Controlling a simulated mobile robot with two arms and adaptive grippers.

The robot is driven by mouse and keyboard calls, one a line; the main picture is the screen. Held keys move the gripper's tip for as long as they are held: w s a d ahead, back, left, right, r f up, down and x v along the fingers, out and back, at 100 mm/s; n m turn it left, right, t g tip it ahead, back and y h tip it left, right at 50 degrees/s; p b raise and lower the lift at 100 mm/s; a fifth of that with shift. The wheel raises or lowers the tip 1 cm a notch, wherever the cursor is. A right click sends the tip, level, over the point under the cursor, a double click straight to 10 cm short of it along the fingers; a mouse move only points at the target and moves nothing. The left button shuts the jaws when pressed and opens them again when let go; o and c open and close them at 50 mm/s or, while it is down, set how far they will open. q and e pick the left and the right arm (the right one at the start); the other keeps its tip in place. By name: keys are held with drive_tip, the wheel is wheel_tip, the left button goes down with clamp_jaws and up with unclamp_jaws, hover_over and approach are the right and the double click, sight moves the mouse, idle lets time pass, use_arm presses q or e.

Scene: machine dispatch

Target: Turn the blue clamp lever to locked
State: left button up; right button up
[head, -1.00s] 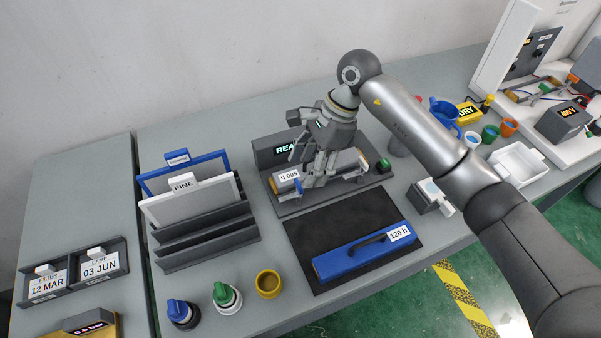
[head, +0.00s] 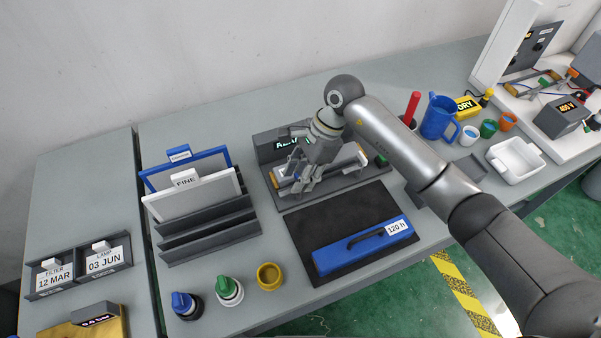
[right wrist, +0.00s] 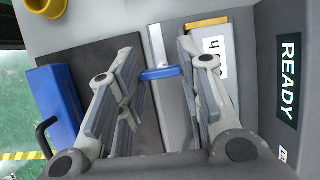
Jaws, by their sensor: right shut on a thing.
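The blue clamp lever (right wrist: 161,73) lies crosswise between my right gripper's fingers in the right wrist view, over a pale metal strip. My right gripper (right wrist: 158,70) is shut on it, with one finger at each end of the blue bar. In the head view my right gripper (head: 298,188) reaches down at the left part of the grey clamp fixture (head: 335,189) and mostly hides the lever. A cartridge with a yellow end and a white label (right wrist: 218,60) lies in the fixture beside the lever. My left gripper is not in view.
A dark mat (head: 310,235) with a blue handled case (head: 345,258) lies in front of the fixture. A rack with framed panels (head: 205,230) stands left. Knobs and a yellow ring (head: 269,275) are at the front. A blue jug (head: 437,118) and white tray (head: 515,160) stand right.

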drive_tip(key=shift+c, duration=0.5)
drive_tip(key=shift+f, duration=0.1)
drive_tip(key=shift+f+m+t+b, duration=0.1)
drive_tip(key=shift+m+t+b, duration=0.2)
drive_tip(key=shift+m+b, duration=0.75)
drive_tip(key=m+t+b, duration=0.1)
drive_tip(key=m+b, duration=0.2)
drive_tip(key=shift+s+y, duration=0.1)
drive_tip(key=shift+y, duration=0.2)
drive_tip(key=m+t+b, duration=0.1)
drive_tip(key=m+b, duration=0.2)
drive_tip(key=m+t+h+b, duration=0.1)
drive_tip(key=m+b, duration=0.2)
drive_tip(key=m+t+b, duration=0.1)
drive_tip(key=m+b, duration=0.2)
drive_tip(key=shift+s+a+t+h, duration=0.1)
drive_tip(key=shift+s+t+h, duration=0.05)
drive_tip(key=shift+t+h, duration=0.2)
drive_tip(key=shift+m+t+h+b, duration=0.25)
drive_tip(key=shift+m+h+b, duration=0.3)
drive_tip(key=shift+m+b, duration=1.3)
drive_tip(key=shift+r, duration=0.2)
drive_tip(key=o, duration=1)
drive_tip(key=shift+s, duration=0.1)
